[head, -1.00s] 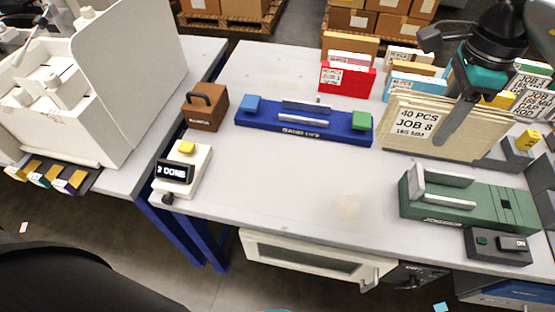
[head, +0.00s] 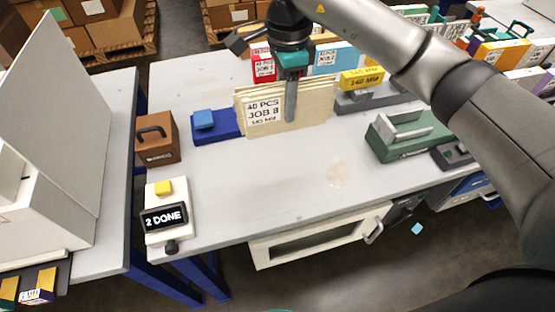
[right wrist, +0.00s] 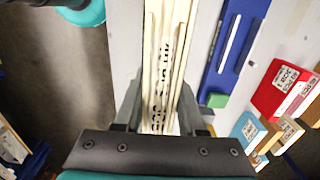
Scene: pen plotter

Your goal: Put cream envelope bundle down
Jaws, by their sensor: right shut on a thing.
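The cream envelope bundle (head: 318,108), with a "40 PCS JOB 8" label, stands upright in my right gripper (head: 291,117) in the head view. The right wrist view shows the bundle (right wrist: 163,60) edge-on between the two fingers (right wrist: 158,112), which are shut on it. In the head view it hides much of the blue banding fixture (head: 220,127); I cannot tell whether its lower edge touches the table (head: 270,180). In the right wrist view the blue fixture (right wrist: 228,45) lies beside the bundle, apart from it. My left gripper is not in view.
A brown box (head: 158,150) and a white counter reading "2 DONE" (head: 164,219) stand at the left. A green jogger (head: 400,145) stands at the right. Colored bundles, including a red one (head: 263,66), stand behind. The front middle of the table is clear.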

